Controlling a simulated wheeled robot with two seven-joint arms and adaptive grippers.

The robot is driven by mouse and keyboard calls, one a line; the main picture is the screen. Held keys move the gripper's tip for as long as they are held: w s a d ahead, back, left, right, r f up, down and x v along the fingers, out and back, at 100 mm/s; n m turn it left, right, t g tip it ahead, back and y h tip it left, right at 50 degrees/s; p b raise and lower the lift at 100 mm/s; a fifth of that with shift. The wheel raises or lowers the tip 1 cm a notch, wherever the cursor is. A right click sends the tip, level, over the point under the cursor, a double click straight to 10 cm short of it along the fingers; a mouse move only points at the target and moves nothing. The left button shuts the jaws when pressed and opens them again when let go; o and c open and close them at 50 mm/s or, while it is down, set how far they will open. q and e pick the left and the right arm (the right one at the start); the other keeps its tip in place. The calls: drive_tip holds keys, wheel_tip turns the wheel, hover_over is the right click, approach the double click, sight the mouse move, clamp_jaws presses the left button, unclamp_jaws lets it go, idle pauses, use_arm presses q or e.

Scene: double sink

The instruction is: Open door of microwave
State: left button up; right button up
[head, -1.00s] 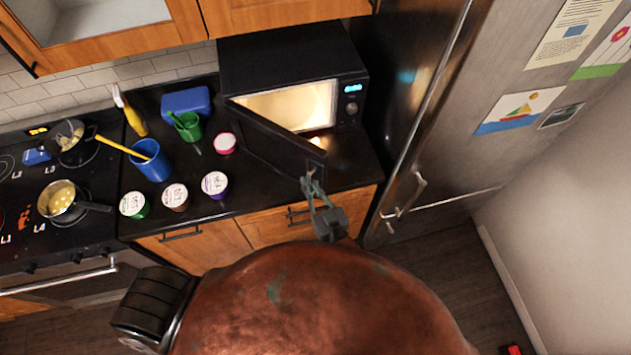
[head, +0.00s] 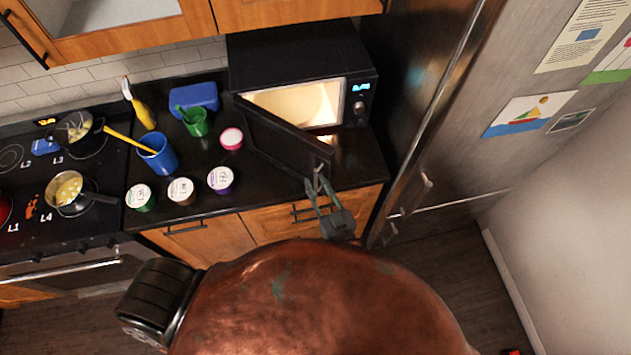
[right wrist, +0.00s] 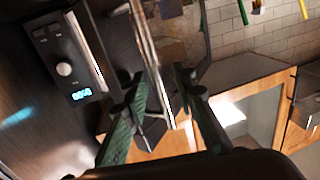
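The black microwave (head: 300,62) stands at the back right of the counter. Its door (head: 280,140) is swung part way out, showing the lit cavity (head: 295,103). My right gripper (head: 319,178) is at the free edge of the door. In the right wrist view its two green-grey fingers (right wrist: 160,85) are apart, with the door edge (right wrist: 158,60) between them. I cannot tell whether either finger touches the door. The microwave's control panel (right wrist: 68,65) shows at the left there. My left gripper is not in view.
A steel fridge (head: 440,130) stands close to the right of the microwave. Several tubs, a blue cup (head: 157,155), a green cup (head: 196,123) and a pink-lidded tub (head: 231,139) stand on the counter left of the door. A stove with pans is at the far left.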

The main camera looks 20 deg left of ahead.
drive_tip(key=v, duration=1)
drive_tip(key=shift+s+d, duration=0.25)
drive_tip(key=shift+s, duration=0.1)
drive_tip(key=shift+c, duration=0.5)
drive_tip(key=shift+w+f, duration=0.1)
drive_tip(key=shift+c, duration=0.8)
drive_tip(key=shift+w+d+f+m+y+b, duration=0.1)
drive_tip(key=shift+w+f+m+y+b, duration=0.15)
drive_tip(key=shift+m+b, duration=0.3)
drive_tip(key=shift+c, duration=0.7)
drive_tip(key=w+m+g+y+b, duration=0.1)
drive_tip(key=d+f+m+g+y+b, duration=0.1)
drive_tip(key=m, duration=0.1)
drive_tip(key=shift+w+f+m, duration=0.2)
drive_tip(key=shift+w+m, duration=0.05)
drive_tip(key=shift+w, duration=0.1)
clamp_jaws()
drive_tip(key=w+d+m+g+y+b, duration=0.2)
drive_tip(key=w+m+g+b, duration=0.2)
drive_tip(key=m, duration=0.5)
drive_tip(key=p+x, duration=0.2)
drive_tip(key=x, duration=0.7)
drive_tip(key=shift+a+f, duration=0.25)
drive_tip(key=shift+f, duration=0.15)
